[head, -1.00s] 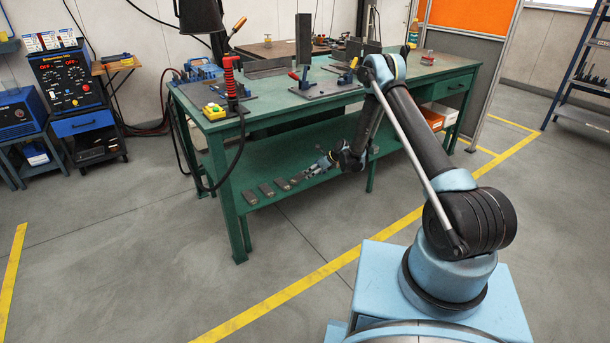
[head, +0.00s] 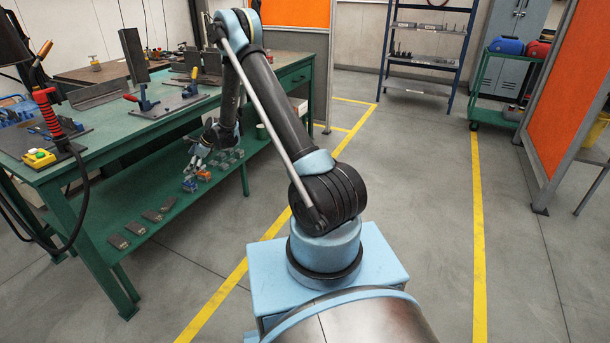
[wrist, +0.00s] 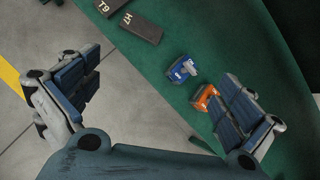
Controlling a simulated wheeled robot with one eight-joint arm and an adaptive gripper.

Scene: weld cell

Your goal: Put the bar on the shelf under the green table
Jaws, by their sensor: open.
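The green table (head: 160,118) is at the left of the head view, with its green shelf (head: 182,208) below. Several flat dark bars lie side by side on the shelf; the nearest is a bar (head: 118,241). The wrist view shows a bar marked T9 (wrist: 106,7) and a bar marked H7 (wrist: 141,27) at the top; I cannot tell which bar the task means. My gripper (wrist: 160,98) is open with nothing between its fingers, over the shelf's front edge and the floor. It also shows small in the head view (head: 195,165), right of the bars.
A blue block (wrist: 181,69) and an orange block (wrist: 205,97) stand on the shelf, the orange one close by my right finger. Several small grey pieces (head: 228,156) lie farther along. Clamps and fixtures crowd the tabletop. Floor right of the table is clear up to a blue rack (head: 428,60).

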